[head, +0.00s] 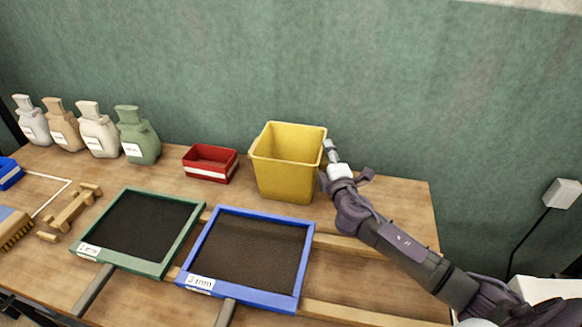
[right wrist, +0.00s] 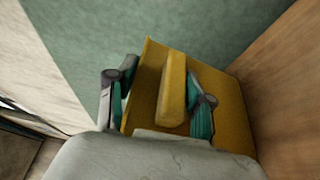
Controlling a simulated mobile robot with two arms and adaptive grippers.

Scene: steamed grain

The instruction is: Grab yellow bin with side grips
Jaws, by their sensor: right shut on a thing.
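My right gripper (head: 327,160) is at the bin's right side. In the right wrist view, the yellow side grip (right wrist: 174,90) sits between the two fingers of my right gripper (right wrist: 165,100), and the bin's wall (right wrist: 228,110) is behind it. The gripper is shut on this grip. The bin's left side grip is barely visible at its left rim. My left gripper is not in view.
A red bin (head: 210,163) stands just left of the yellow bin. A blue-framed sieve (head: 304,270) and a green-framed sieve (head: 172,268) lie in front. Several sacks, including a green one (head: 138,138), line the back left.

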